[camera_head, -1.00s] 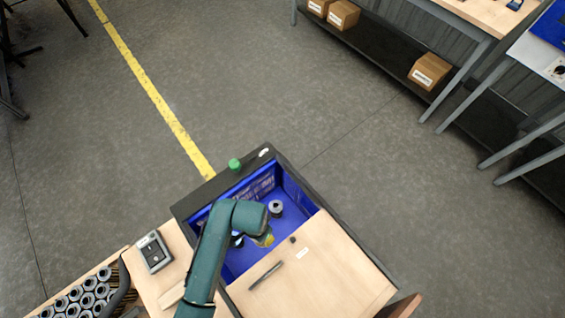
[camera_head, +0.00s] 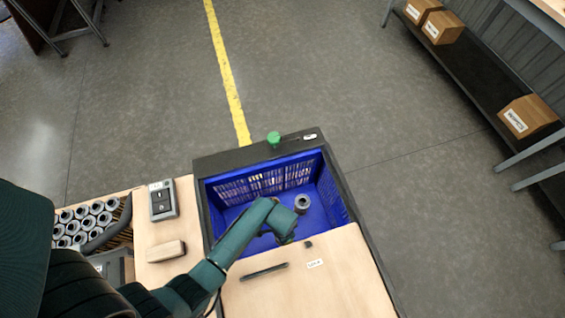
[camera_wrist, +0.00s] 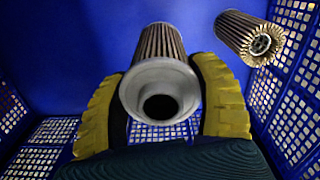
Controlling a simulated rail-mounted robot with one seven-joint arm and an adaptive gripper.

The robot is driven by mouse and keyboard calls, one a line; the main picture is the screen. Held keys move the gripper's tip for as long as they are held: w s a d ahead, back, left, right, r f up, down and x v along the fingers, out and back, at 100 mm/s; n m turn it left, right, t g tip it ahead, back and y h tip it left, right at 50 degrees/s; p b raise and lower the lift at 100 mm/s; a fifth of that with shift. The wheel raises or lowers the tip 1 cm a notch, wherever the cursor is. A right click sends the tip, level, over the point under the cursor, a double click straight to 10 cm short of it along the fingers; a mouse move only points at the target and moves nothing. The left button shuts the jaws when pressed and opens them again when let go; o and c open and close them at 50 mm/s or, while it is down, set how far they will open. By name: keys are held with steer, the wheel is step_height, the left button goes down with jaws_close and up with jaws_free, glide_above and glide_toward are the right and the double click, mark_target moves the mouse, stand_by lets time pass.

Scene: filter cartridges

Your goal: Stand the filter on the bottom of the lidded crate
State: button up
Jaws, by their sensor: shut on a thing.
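My gripper (camera_wrist: 165,100) has yellow fingers on both sides of a pleated filter (camera_wrist: 163,85) and is shut on it. The filter's pale end ring with a dark hole faces the wrist camera; its far end is hidden from me. In the head view my gripper (camera_head: 287,238) is inside the open part of the blue crate (camera_head: 335,192), close to the lid edge, and the arm hides the held filter. A wooden lid (camera_head: 325,280) covers the near part of the crate. I cannot tell whether the held filter touches the bottom.
Mesh walls close in at both sides. A green knob (camera_head: 274,138) sits on the dark rim. Several filters (camera_head: 85,222) fill a tray at left.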

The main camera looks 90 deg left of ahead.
step_height(320, 180, down, 9)
steer(key=b, duration=0.4)
steer(key=shift+r, duration=0.1)
steer(key=o, duration=1.3)
step_height(320, 180, up, 12)
steer(key=p, duration=0.6)
steer(key=shift+p, duration=0.4)
steer(key=shift+w, duration=0.1)
steer(key=shift+w+a, duration=0.1)
